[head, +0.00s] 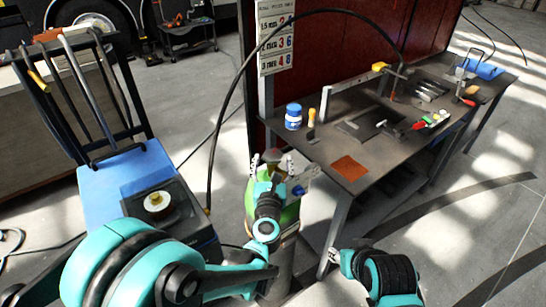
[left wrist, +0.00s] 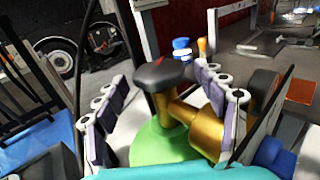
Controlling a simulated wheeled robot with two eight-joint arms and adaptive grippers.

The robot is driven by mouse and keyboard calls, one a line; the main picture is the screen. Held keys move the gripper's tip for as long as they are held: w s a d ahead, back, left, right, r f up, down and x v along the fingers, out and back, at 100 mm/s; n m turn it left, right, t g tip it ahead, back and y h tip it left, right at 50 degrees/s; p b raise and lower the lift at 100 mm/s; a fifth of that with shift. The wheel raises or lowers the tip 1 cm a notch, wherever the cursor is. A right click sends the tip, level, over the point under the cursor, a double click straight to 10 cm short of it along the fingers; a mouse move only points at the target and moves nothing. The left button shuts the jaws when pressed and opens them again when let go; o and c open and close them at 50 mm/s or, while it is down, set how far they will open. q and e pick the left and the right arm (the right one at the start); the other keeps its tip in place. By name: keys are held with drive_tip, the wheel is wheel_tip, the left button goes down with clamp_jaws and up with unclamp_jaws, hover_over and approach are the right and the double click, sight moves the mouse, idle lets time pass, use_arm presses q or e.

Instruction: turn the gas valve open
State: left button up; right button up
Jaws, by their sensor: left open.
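The gas valve shows in the left wrist view as a round black handwheel (left wrist: 159,72) with a red mark on top, over a brass body (left wrist: 206,130). It sits on top of a green gas cylinder (left wrist: 160,146). The cylinder (head: 287,216) stands in front of the bench in the head view, partly hidden by my arm. My left gripper (head: 272,163) is over the cylinder top. In the left wrist view the gripper (left wrist: 163,105) is open, with fingers apart on either side of the handwheel; contact is not clear. Part of my right arm shows low in the head view; its jaws are not clear.
A blue cart (head: 130,185) stands to the left. A black hose (head: 228,100) arches between them.

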use_arm(q)
drive_tip(key=s, duration=0.9)
drive_tip(key=shift+s+a, duration=0.2)
drive_tip(key=shift+a, duration=0.1)
